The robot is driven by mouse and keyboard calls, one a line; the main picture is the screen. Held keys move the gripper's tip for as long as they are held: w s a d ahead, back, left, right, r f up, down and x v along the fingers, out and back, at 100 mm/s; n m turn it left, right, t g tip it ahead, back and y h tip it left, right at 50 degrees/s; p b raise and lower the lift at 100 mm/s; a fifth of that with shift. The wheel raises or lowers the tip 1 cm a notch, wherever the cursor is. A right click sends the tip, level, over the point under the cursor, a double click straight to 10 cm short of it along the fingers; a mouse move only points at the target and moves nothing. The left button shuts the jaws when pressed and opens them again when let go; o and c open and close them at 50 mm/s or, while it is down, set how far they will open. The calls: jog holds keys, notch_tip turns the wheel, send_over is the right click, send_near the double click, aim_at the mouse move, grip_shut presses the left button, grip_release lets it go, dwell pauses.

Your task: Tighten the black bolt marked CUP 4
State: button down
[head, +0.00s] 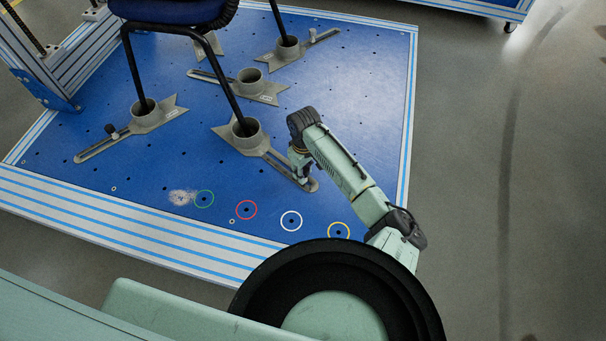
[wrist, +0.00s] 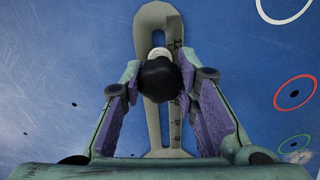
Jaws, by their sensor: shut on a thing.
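The black bolt (wrist: 160,80) stands in the slot of a grey slotted bar (wrist: 151,124) in the wrist view, with a pale washer or collar (wrist: 160,54) showing at its far side. My gripper (wrist: 163,85) is shut on the bolt, one purple-padded finger on each side of its head. In the head view my gripper (head: 302,176) reaches down over the outer end of the bar of the front right cup (head: 240,137), and hides the bolt. A chair leg stands in that cup. I cannot read a CUP 4 marking.
Other grey cups with bars stand at left (head: 148,113), middle (head: 251,82) and back (head: 287,47). The blue chair (head: 168,10) rises above them. Coloured rings, such as the white one (head: 291,221), mark the blue platform (head: 365,110), which is clear at right.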

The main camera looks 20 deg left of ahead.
jog(key=shift+r, duration=0.15)
jog(key=shift+s+m+p, duration=0.1)
jog(key=shift+m+p, duration=0.6)
jog(key=shift+p, duration=0.2)
jog(key=shift+m+p, duration=0.8)
jog(key=shift+m, duration=0.5)
jog(key=shift+m+p, duration=0.9)
jog(key=shift+p, duration=0.25)
jog(key=shift+m+p, duration=0.5)
jog(key=shift+m, duration=0.6)
